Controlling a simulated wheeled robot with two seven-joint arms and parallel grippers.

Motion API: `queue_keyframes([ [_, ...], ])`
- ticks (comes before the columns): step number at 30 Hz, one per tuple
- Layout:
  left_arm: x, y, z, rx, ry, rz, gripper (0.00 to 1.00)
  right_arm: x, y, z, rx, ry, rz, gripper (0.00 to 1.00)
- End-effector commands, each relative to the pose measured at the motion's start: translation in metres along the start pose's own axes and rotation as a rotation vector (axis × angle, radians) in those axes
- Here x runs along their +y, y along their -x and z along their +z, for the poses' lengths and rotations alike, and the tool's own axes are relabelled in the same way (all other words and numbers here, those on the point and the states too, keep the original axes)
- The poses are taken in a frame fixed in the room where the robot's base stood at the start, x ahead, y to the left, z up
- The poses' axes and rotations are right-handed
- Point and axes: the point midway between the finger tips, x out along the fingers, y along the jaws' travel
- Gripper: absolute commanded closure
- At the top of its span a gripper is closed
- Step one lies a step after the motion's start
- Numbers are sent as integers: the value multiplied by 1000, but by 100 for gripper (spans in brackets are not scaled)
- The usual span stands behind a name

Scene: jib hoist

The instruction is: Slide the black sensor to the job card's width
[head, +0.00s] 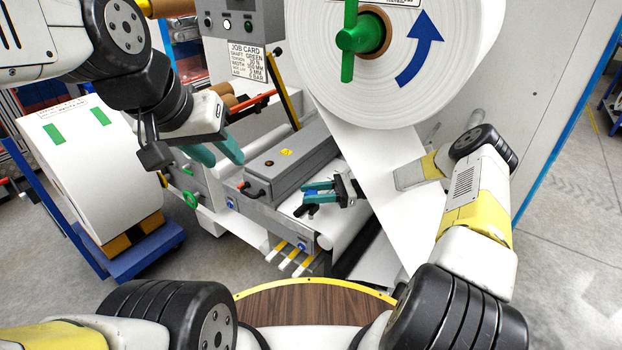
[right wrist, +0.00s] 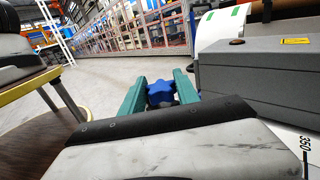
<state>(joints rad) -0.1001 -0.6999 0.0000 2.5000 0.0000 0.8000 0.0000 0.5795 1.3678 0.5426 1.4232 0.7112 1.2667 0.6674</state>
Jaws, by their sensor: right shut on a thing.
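My right gripper (head: 322,192) is over the white web table at the front of the machine, its teal fingers pointing left. In the right wrist view its fingers (right wrist: 160,88) are shut on a blue star-shaped knob (right wrist: 160,95). A small black piece (head: 303,210), apparently the black sensor, shows just below these fingers; most of it is hidden. The job card (head: 247,62) hangs at the top; its small width line is hard to read. A "350" scale mark (right wrist: 305,144) shows at lower right of the right wrist view. My left gripper (head: 217,156) is open and empty, left of the grey box.
The grey box (head: 290,155) stands behind the web table. A large white roll (head: 395,85) with a green handle hangs above, its web running down. Another white roll (head: 90,150) rests on a blue cart at left. A round wooden table (head: 310,305) is in front.

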Motion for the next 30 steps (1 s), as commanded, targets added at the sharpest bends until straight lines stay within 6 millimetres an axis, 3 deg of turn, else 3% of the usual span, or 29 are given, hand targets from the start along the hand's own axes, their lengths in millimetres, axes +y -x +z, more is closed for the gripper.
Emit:
queue_keyframes([
  [30, 0, 0, 0, 0, 0, 0, 64, 3, -2, 0, -2, -9, -848, 100],
])
